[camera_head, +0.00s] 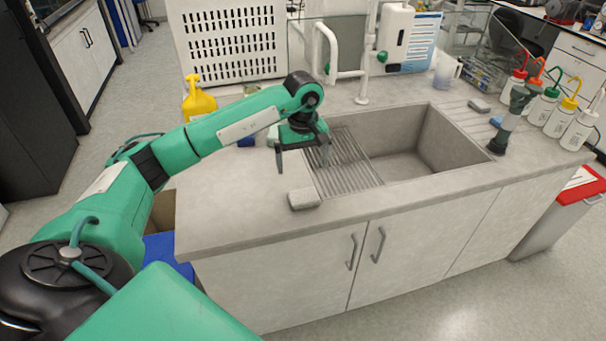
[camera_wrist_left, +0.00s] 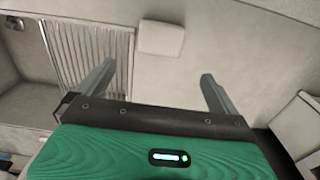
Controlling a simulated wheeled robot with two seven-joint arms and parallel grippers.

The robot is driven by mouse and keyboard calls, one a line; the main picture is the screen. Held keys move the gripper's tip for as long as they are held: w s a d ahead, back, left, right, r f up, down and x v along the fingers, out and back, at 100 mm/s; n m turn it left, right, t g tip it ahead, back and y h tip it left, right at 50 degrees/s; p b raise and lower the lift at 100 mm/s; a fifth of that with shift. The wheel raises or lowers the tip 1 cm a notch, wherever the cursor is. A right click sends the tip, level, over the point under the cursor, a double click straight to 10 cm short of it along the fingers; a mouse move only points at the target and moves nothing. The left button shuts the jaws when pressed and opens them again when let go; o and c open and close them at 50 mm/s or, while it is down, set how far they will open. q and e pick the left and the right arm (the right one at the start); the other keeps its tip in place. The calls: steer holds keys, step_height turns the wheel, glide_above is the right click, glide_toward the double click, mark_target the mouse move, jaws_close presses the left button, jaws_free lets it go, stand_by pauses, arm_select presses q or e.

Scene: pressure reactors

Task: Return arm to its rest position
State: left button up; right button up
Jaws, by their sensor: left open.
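My left arm reaches in from the left in the head view. Its gripper (camera_head: 303,158) is over the counter, just left of the sink's ribbed drainer. The gripper is open and points down, with nothing between its fingers. In the left wrist view the two fingers (camera_wrist_left: 158,88) are spread apart over bare counter. My right gripper does not show in either view.
A small pale block (camera_head: 304,199) lies on the counter in front of the gripper. The sink (camera_head: 440,145) is to the right. A yellow bottle (camera_head: 198,101) stands behind the arm. Several wash bottles (camera_head: 560,110) stand at the far right. The front left counter is clear.

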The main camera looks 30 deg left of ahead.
arm_select(q)
steer(key=shift+r, duration=0.35)
stand_by(0.3)
